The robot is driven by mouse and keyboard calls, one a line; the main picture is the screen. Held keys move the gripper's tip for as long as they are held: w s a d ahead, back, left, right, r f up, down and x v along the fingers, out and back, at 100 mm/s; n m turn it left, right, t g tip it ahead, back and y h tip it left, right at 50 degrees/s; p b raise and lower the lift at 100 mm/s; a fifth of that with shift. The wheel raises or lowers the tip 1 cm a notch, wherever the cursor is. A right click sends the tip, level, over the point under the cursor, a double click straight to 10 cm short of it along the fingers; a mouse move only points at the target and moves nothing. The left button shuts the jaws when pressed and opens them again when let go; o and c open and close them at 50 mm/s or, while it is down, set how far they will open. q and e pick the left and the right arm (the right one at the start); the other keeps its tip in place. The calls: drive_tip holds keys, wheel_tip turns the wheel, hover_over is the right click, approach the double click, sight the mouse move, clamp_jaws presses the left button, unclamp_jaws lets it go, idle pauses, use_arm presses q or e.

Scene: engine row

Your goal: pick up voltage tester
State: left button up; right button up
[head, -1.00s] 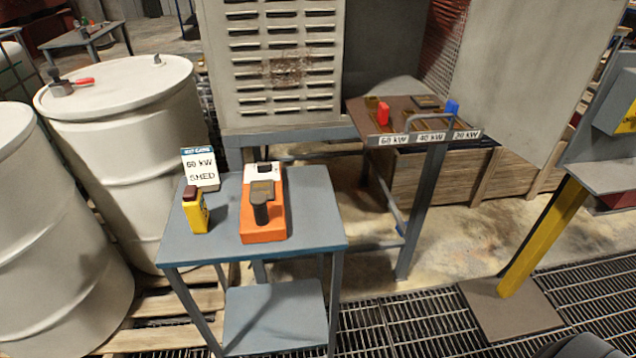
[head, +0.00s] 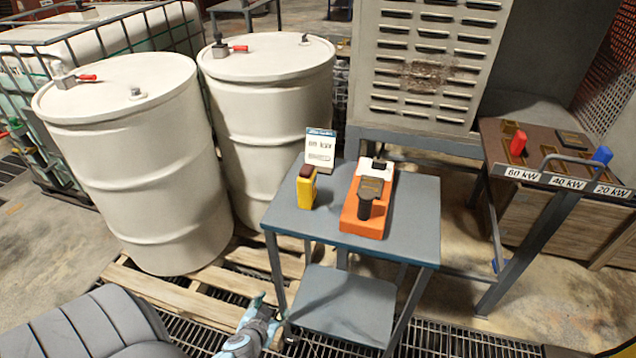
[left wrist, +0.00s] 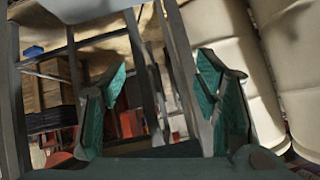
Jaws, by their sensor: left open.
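The voltage tester appears to be the small yellow device with a dark brown top (head: 307,188), upright on the left part of a small grey-blue table (head: 410,235). An orange base with a dark handle (head: 365,205) lies to its right on the same table. My left gripper (head: 262,312) is low in front of the table's left legs, below the tabletop and apart from the device. In the left wrist view its two green-padded fingers (left wrist: 165,100) stand apart with nothing between them. My right gripper is not in view.
A white sign card (head: 320,148) stands behind the yellow device. White drums (head: 140,170) on a wooden pallet (head: 165,290) stand left of the table. A labelled stand (head: 545,165) with red and blue pieces is at the right. The table has a lower shelf (head: 345,305).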

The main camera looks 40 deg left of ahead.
use_arm(q)
drive_tip(key=w+r+n+t+y, duration=0.1)
drive_tip(key=w+r+t, duration=0.4)
drive_tip(key=r, duration=0.8)
drive_tip(key=n+t+p, duration=0.1)
drive_tip(key=t+p, duration=0.1)
drive_tip(key=t, duration=0.1)
approach(303, 183)
drive_tip(key=shift+y, duration=0.3)
drive_tip(key=x, duration=1.2)
drive_tip(key=shift+w+d+f+p, duration=0.1)
drive_tip(key=shift+w+f+p, duration=0.05)
drive_tip(key=shift+w+p, duration=0.2)
drive_tip(key=shift+w, duration=0.15)
clamp_jaws()
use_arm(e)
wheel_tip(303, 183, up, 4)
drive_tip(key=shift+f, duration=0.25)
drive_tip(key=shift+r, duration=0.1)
